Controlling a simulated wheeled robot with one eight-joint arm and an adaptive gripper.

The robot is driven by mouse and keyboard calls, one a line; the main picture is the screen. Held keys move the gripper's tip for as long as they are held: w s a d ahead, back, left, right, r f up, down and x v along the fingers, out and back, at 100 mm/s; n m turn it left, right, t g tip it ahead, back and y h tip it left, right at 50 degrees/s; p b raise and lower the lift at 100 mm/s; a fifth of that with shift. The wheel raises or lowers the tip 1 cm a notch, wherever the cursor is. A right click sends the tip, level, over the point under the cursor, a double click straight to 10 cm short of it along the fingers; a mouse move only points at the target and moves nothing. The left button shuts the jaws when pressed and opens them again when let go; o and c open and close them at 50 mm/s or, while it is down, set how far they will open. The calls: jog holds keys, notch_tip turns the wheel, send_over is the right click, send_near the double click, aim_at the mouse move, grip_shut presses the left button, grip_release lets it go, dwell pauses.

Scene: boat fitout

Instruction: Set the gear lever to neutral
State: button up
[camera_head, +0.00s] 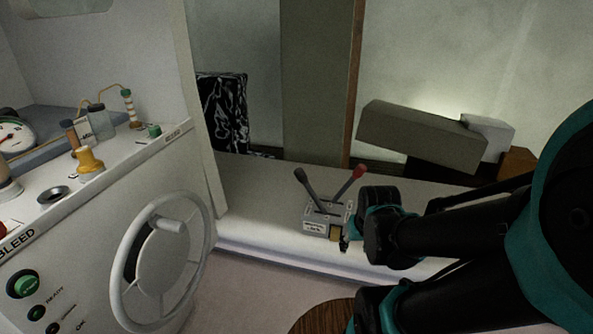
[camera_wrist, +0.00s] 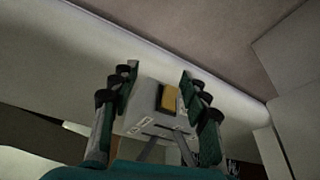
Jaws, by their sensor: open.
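A small grey control box (camera_head: 322,222) stands on the white ledge and carries two levers. One lever has a dark knob (camera_head: 300,175) and leans left; the other has a red knob (camera_head: 358,171) and leans right. I cannot read the box's labels, so I cannot tell which is the gear lever. My gripper (camera_head: 347,238) is at the right front of the box. In the wrist view my gripper (camera_wrist: 158,72) is open, its fingers either side of the box (camera_wrist: 150,100) in the picture. The lever shafts (camera_wrist: 187,152) show low in that view, their knobs hidden. Contact cannot be told.
A white console (camera_head: 75,260) with a handwheel (camera_head: 160,262) stands at the left. The ledge (camera_head: 255,200) is bare left of the box. A grey block (camera_head: 420,135) sits behind at the right. A round wooden top (camera_head: 325,318) is at the bottom.

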dwell(0.4)
jog(key=n+g+h, duration=0.1)
jog(key=n+g, duration=0.2)
jog(key=n, duration=0.7)
send_near(298, 169)
jog(key=f, duration=0.3)
jog(key=w+f, duration=0.1)
jog(key=f, duration=0.3)
jog(key=d+f, duration=0.1)
jog(key=f, duration=0.2)
jog(key=shift+w+f, duration=0.15)
jog(key=shift+f, duration=0.25)
grip_shut()
